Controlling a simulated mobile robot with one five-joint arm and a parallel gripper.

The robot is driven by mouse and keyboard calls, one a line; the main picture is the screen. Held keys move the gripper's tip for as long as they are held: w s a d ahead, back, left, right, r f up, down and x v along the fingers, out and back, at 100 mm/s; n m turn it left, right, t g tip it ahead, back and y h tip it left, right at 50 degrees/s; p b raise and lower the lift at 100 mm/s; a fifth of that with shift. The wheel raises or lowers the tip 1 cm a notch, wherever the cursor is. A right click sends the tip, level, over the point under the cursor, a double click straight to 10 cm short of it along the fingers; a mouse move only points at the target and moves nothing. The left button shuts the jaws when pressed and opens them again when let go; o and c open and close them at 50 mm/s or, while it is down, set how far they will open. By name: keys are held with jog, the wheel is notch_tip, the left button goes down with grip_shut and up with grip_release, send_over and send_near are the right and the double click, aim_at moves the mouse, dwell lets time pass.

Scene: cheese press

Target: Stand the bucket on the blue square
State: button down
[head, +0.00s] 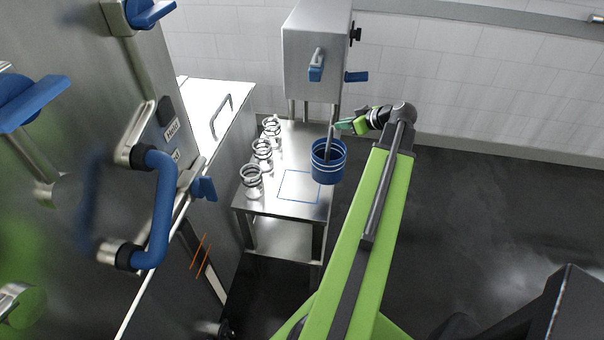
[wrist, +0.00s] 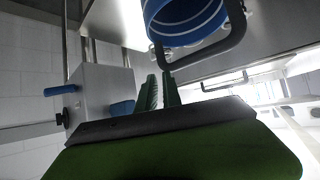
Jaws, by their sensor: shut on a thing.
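The blue bucket (head: 328,163) with pale bands is in the head view, over the right edge of the steel table, and overlaps the right side of the blue square (head: 299,186). The square is a thin blue outline on the table top. My gripper (head: 344,126) is shut on the bucket's dark handle, above and to the right of the bucket. The wrist view, which looks upside down, shows the bucket (wrist: 186,20), its handle and my green fingers (wrist: 161,92) meeting the handle. The bucket seems to hang; its gap to the table is hard to tell.
A steel machine (head: 317,50) with blue levers rises behind the bucket on posts. A large steel vat with a blue handle (head: 158,207) fills the left.

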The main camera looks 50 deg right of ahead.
aim_at(320, 133)
jog(key=w+a+f+b, duration=0.1)
jog(key=w+f+b, duration=0.1)
jog(key=w+a+f+b, duration=0.1)
jog(key=w+f+b, duration=0.1)
jog(key=w, duration=0.1)
jog(key=w+a+f+b, duration=0.1)
jog(key=w+a+f, duration=0.1)
jog(key=w, duration=0.1)
jog(key=shift+w+a+f+b, duration=0.1)
jog(key=shift+w+f+b, duration=0.15)
jog(key=shift+b, duration=0.15)
jog(key=shift+w+a+f, duration=0.1)
jog(key=shift+w+a, duration=0.05)
jog(key=shift+w, duration=0.25)
notch_tip(320, 133, down, 4)
jog(key=b, duration=0.4)
jog(key=c, duration=1.9)
grip_release()
jog(key=shift+f, duration=0.1)
jog(key=shift+c, duration=0.2)
jog(key=o, duration=0.4)
